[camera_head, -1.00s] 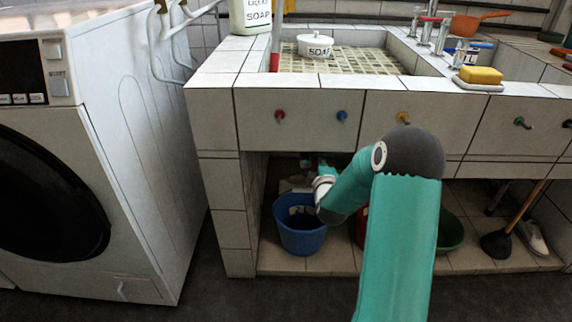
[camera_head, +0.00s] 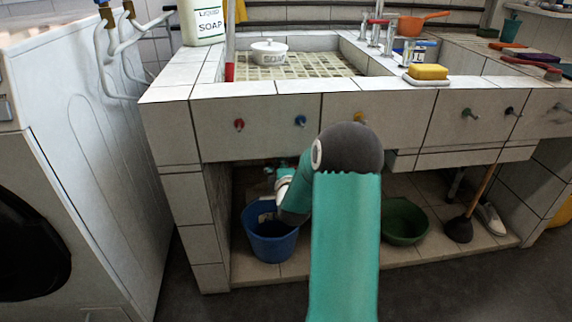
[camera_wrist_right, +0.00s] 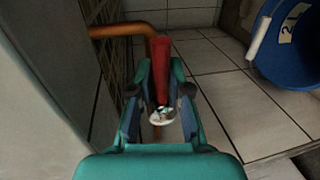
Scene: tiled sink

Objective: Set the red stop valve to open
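The red stop valve (camera_wrist_right: 162,62) shows in the right wrist view as a long red lever beside a copper pipe (camera_wrist_right: 118,30). A pale metal hub (camera_wrist_right: 162,115) shows at its near end. My right gripper (camera_wrist_right: 163,93) is open, with one finger on each side of the lever's near part. I cannot tell whether either finger touches it. In the head view my right gripper (camera_head: 270,175) is small and partly hidden under the counter, behind my teal arm. The valve cannot be made out in the head view. My left gripper is in neither current view.
A blue bucket (camera_head: 268,240) stands close by under the sink; it also shows in the wrist view (camera_wrist_right: 290,50). A green basin (camera_head: 405,222) and plunger (camera_head: 459,229) stand further right. The tiled counter front (camera_head: 215,145) is above, and a washing machine (camera_head: 90,190) is at left.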

